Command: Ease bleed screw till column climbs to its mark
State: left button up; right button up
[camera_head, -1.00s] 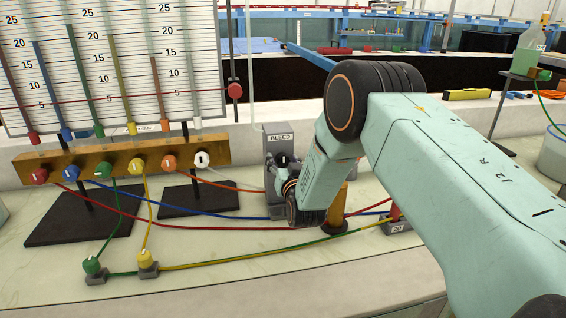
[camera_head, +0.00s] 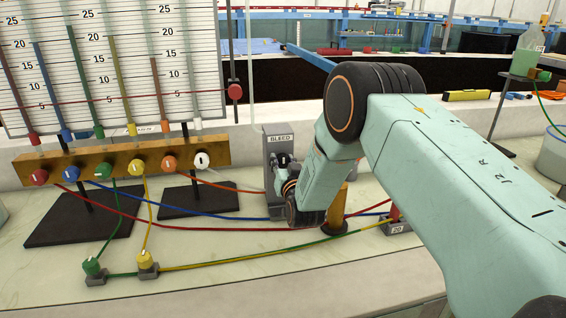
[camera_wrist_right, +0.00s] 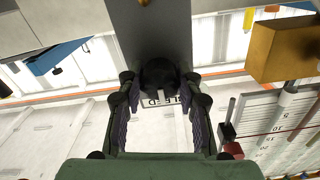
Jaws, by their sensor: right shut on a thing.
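A grey block labelled BLEED (camera_head: 279,146) stands on the bench, right of the manometer board (camera_head: 140,60). My right gripper (camera_head: 284,168) is at its front. In the right wrist view the fingers (camera_wrist_right: 160,84) close from both sides on a dark round knob, the bleed screw (camera_wrist_right: 158,72). The board's coloured columns, such as the green column (camera_head: 87,85) and yellow column (camera_head: 119,85), stand at different heights. A thin red line (camera_head: 160,98) crosses them, with a red slider (camera_head: 235,91) on the rod at right. My left gripper is not in view.
A wooden manifold (camera_head: 215,150) with coloured knobs sits below the board. Coloured hoses, including a red hose (camera_head: 190,228), run across the bench near my wrist. A brass-coloured post (camera_head: 337,205) stands close right of it. A green bottle (camera_head: 526,58) stands at far right.

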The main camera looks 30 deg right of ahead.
jog(key=shift+n+p, duration=0.3)
jog(key=shift+n, duration=1.6)
jog(key=o, duration=1.2)
jog(key=shift+c, duration=0.2)
jog(key=v, duration=1.2)
